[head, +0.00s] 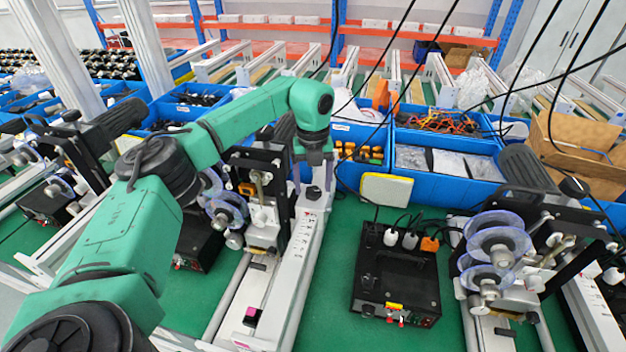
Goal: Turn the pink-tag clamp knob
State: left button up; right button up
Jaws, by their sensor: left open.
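A small black clamp knob (254,319) with a pink tag (251,311) sits low on the rail assembly at the lower middle of the head view. My left gripper (313,188) hangs from the green arm, pointing down over the upper part of the white rail. Its fingers are apart, and a small dark round part shows between or behind them; I cannot tell whether they touch it. The gripper is well above and to the right of the pink-tag knob in the picture, apart from it. My right gripper is not in view.
A coder machine with clear reels (240,210) stands left of the gripper, partly behind my arm. A black control box (397,285) and another reel machine (495,250) stand to the right. Blue bins (450,160) line the back. Cables hang at upper right. Green tabletop (335,300) is clear beside the rail.

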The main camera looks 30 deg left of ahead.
pick_arm(q)
jog(key=shift+s+d+f, duration=0.1)
jog(key=shift+s+f, duration=0.05)
jog(key=shift+f, duration=0.05)
jog(key=shift+s+d, duration=0.1)
jog(key=shift+s, duration=0.05)
jog(key=shift+c, duration=0.6)
grip_shut()
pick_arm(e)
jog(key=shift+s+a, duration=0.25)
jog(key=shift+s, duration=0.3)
